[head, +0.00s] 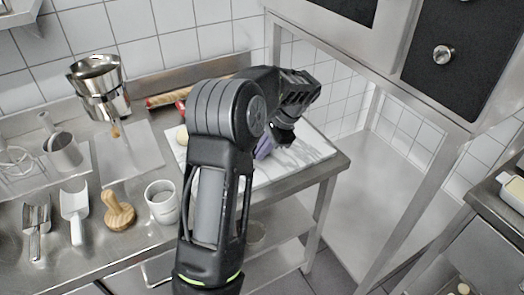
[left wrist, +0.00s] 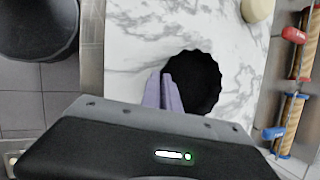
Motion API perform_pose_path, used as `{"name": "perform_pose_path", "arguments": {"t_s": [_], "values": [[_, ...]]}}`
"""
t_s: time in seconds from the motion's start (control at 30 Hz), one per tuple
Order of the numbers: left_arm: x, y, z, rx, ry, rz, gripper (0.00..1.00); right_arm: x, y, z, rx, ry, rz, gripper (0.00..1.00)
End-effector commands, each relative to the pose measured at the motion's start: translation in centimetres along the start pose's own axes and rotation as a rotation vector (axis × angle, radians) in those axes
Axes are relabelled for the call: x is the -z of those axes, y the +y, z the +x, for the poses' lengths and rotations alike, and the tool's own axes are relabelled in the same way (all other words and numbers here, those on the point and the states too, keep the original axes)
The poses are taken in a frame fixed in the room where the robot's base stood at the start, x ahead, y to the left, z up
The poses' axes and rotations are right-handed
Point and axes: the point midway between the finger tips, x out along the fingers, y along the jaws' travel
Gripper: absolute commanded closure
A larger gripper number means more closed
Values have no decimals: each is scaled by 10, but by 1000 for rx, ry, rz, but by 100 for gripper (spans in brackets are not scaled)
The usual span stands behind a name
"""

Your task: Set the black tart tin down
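The black tart tin (left wrist: 200,82) has a fluted rim and shows in the left wrist view over the white marble slab (left wrist: 135,35). My left gripper (left wrist: 165,88) has purple fingers close together at the tin's left edge, shut on its rim. The fingers cover part of that edge. In the head view my left gripper (head: 265,148) is low over the marble slab (head: 310,152), and the tin (head: 284,134) is mostly hidden by the gripper and arm. I cannot tell whether the tin touches the slab. My right gripper is not in view.
Rolling pins (left wrist: 297,110) lie along the slab's side, and a pale round thing (left wrist: 257,10) sits near its edge. The slab's right part is clear.

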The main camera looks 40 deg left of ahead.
Motion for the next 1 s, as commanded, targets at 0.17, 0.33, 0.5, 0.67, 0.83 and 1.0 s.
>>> {"name": "perform_pose_path", "arguments": {"t_s": [0.17,0.33,0.5,0.67,0.83,1.0], "values": [[2,1,6,1,1,0,100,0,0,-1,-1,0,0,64],[2,1,6,1,1,0,100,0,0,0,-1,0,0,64],[3,2,9,1,1,0,91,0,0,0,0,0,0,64],[3,2,9,1,1,0,78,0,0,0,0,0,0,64],[3,2,9,1,1,0,74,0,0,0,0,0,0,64],[3,2,8,0,1,0,74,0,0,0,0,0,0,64]]}}
